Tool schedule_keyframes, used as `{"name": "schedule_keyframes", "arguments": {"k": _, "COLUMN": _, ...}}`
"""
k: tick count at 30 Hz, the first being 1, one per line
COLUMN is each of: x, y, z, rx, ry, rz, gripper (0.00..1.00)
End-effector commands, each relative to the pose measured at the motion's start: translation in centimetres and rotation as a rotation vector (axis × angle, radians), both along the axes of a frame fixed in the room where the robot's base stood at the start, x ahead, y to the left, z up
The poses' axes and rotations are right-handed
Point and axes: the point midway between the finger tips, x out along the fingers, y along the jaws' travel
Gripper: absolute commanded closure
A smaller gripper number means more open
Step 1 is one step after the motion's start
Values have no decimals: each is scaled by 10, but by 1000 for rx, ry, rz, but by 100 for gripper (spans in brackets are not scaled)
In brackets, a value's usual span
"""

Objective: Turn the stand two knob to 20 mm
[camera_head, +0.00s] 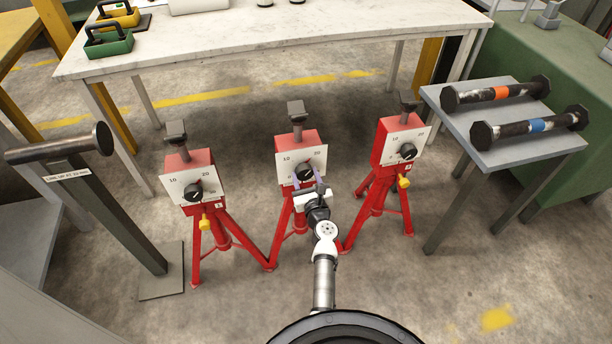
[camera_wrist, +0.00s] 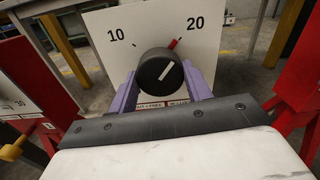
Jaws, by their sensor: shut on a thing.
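Three red tripod stands each carry a white dial plate with a black knob. The middle stand (camera_head: 298,150) has my gripper (camera_head: 310,186) in front of it. Its knob (camera_wrist: 160,75) sits between the two purple fingers, which are shut on it from left and right. The dial plate (camera_wrist: 150,25) shows 10 at left and 20 at right, with a red mark beside the 20. The white line on the knob points up and right, roughly toward the red mark. The number tag of this stand is hidden by my gripper.
The left stand (camera_head: 190,160) and right stand (camera_head: 397,146) stand close on either side, with yellow knobs below their dials. A grey post with a bar (camera_head: 110,215) is at far left. A workbench (camera_head: 270,45) is behind.

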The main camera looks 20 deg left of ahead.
Motion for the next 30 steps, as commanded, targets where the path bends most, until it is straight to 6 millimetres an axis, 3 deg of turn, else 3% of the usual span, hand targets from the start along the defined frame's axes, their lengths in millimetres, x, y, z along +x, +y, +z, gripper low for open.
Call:
{"name": "schedule_keyframes", "arguments": {"k": 22, "x": 1, "y": 0, "z": 2, "rx": 80, "ry": 50, "rz": -1, "gripper": 74}}
{"name": "schedule_keyframes", "arguments": {"k": 23, "x": 1, "y": 0, "z": 2, "rx": 80, "ry": 50, "rz": -1, "gripper": 50}}
{"name": "schedule_keyframes", "arguments": {"k": 27, "x": 1, "y": 0, "z": 1, "rx": 79, "ry": 51, "rz": -1, "gripper": 31}}
{"name": "schedule_keyframes", "arguments": {"k": 30, "x": 0, "y": 0, "z": 1, "rx": 78, "ry": 50, "rz": 0, "gripper": 29}}
